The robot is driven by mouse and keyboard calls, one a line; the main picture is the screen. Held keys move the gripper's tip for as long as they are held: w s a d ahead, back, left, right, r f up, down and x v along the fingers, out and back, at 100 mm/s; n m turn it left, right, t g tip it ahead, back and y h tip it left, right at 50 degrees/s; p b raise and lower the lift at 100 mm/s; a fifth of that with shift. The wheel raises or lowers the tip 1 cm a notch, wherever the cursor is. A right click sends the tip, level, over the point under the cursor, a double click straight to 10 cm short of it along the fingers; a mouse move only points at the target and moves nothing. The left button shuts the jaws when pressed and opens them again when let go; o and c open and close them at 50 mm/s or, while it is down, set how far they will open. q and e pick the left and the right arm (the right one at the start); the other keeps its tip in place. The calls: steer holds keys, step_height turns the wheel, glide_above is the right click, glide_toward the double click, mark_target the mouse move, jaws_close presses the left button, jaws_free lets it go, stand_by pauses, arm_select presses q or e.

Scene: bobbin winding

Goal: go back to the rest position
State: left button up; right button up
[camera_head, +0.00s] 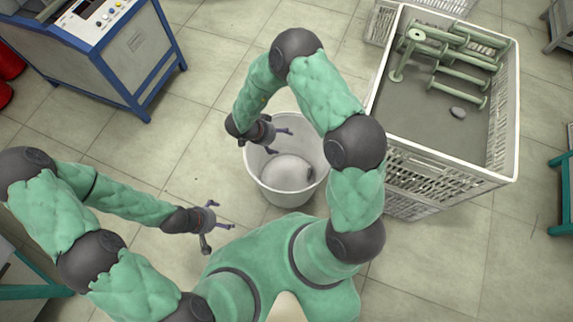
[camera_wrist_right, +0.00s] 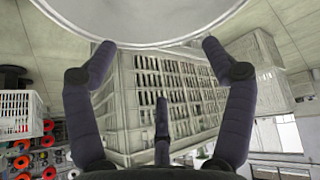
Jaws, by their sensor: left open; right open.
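My left gripper (camera_head: 219,227) is open and empty, held over the floor to the left of my body. My right gripper (camera_head: 281,141) is open above the white bin (camera_head: 254,176), toward its upper left side. In the right wrist view the fingers of my right gripper (camera_wrist_right: 158,58) are spread with nothing between them. The bin's pale rim (camera_wrist_right: 140,42) crosses the top of that view. A pale rounded shape and a small dark item lie inside the bin; I cannot tell what they are.
A blue-framed machine (camera_head: 130,50) stands at the upper left. Red objects (camera_head: 10,65) sit at the far left. Tiled floor is free between machine and bin.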

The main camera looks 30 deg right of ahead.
steer(key=shift+v, duration=0.85)
steer(key=s+a+n+y+p, duration=0.3)
steer(key=s+a+n+y, duration=0.2)
steer(key=s, duration=0.3)
steer(key=s+a+r+n+y+p, duration=0.1)
steer(key=s+a+n+y+p, duration=0.3)
steer(key=s+n, duration=0.3)
steer(key=shift+s+a+y, duration=0.7)
steer(key=shift+s, duration=0.05)
steer(key=shift+r, duration=0.1)
